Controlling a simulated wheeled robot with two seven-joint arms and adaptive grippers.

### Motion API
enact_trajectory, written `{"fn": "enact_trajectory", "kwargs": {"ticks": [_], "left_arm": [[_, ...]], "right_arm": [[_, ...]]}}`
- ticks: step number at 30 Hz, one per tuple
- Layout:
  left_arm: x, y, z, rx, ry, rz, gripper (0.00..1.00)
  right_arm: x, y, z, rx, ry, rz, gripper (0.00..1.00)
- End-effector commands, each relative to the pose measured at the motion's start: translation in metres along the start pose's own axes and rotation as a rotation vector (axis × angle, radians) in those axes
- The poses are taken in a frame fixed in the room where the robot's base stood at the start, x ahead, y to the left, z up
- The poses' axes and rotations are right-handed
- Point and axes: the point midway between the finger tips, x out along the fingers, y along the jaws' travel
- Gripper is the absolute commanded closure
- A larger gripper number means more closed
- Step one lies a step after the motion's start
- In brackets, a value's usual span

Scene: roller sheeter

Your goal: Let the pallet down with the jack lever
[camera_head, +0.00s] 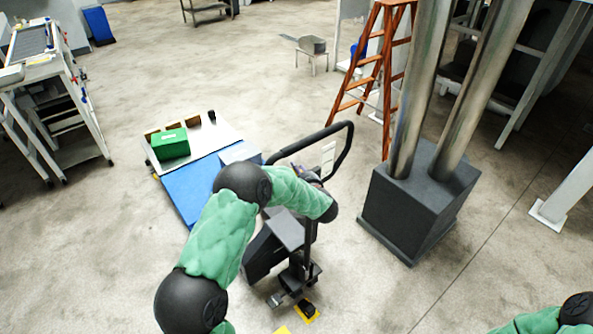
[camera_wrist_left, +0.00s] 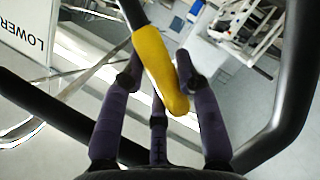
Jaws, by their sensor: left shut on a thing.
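The pallet jack (camera_head: 285,232) stands in the middle of the head view, with a black loop handle (camera_head: 347,143) on top. The pallet load, a blue slab (camera_head: 190,186) with a pale board, lies low behind the jack. My left gripper (camera_head: 304,171) is inside the handle loop, partly hidden by my own arm. In the left wrist view, the jack lever (camera_wrist_left: 163,78) is a black rod with a yellow grip. My left gripper (camera_wrist_left: 160,68) is shut on that yellow grip, purple fingers on both sides. A white plate reading LOWER (camera_wrist_left: 27,35) is beside it.
A green box (camera_head: 170,144) sits on the pale board. A dark block with two metal columns (camera_head: 412,205) stands right of the jack. A wooden stepladder (camera_head: 372,75) is behind. A shelf cart (camera_head: 62,95) is at the left. Open floor lies between.

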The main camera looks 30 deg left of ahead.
Motion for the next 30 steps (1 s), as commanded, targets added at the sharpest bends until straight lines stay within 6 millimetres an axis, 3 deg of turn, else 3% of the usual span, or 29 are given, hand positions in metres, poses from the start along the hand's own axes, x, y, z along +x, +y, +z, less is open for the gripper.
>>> {"fn": "enact_trajectory", "kwargs": {"ticks": [13,14,15,25,30], "left_arm": [[0.0,0.001,0.0,0.018,0.0,-0.004,1.0],[0.0,0.001,0.0,0.018,0.0,-0.004,0.62],[0.0,0.001,0.0,0.018,0.0,-0.003,0.57],[-0.001,0.001,0.0,0.014,0.0,-0.003,0.57],[-0.016,0.002,0.001,0.015,-0.003,-0.003,0.57]], "right_arm": [[-0.001,0.0,0.0,0.0,0.0,0.0,1.0],[-0.001,0.0,0.0,0.0,0.0,0.0,1.0],[-0.001,0.0,0.0,0.0,0.0,0.0,1.0],[-0.001,0.0,0.0,0.0,0.0,0.0,1.0],[-0.001,0.0,0.0,0.0,0.0,0.0,1.0]]}}
